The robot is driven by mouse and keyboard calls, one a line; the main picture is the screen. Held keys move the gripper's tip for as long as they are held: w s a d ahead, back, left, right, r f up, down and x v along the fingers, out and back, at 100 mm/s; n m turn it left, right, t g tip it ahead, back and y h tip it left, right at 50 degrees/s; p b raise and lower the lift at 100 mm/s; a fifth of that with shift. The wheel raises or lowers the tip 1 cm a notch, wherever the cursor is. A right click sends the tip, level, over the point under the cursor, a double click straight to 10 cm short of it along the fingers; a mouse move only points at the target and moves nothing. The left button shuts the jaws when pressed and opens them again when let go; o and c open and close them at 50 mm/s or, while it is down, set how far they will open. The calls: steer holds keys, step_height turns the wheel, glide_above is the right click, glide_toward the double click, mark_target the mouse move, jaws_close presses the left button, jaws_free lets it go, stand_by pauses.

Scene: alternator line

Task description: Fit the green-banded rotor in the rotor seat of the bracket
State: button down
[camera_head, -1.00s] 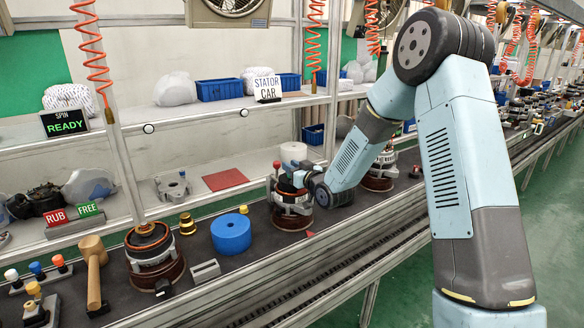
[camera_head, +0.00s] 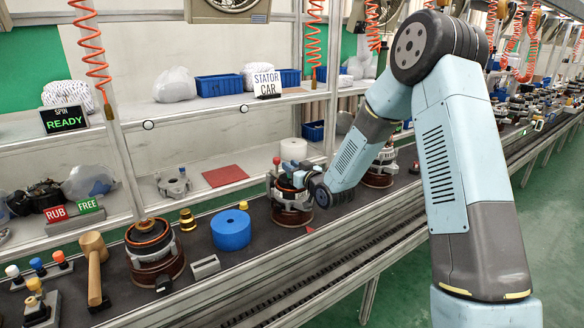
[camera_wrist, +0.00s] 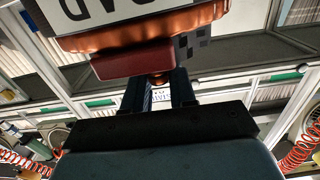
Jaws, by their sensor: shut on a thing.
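Above the fingers is a copper-coloured body (camera_wrist: 190,28) with a red block and a white panel with dark lettering. I cannot see a green band on it. Which unit holds the rotor seat is not clear. A similar copper-topped unit (camera_head: 153,255) stands at the left.
A blue roll (camera_head: 231,230), a brass part (camera_head: 187,221), a grey block (camera_head: 206,267) and a mallet (camera_head: 95,265) stand on the bench. Another brown-based unit (camera_head: 378,172) stands behind my wrist. A shelf post (camera_head: 115,130) rises behind the bench.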

steer(key=c, duration=0.8)
jaws_free()
steer(key=shift+c, duration=0.2)
steer(key=shift+f, duration=0.25)
steer(key=v, duration=1.3)
steer(key=shift+s+d, duration=0.25)
steer(key=shift+d, duration=0.05)
steer(key=shift+r, duration=0.15)
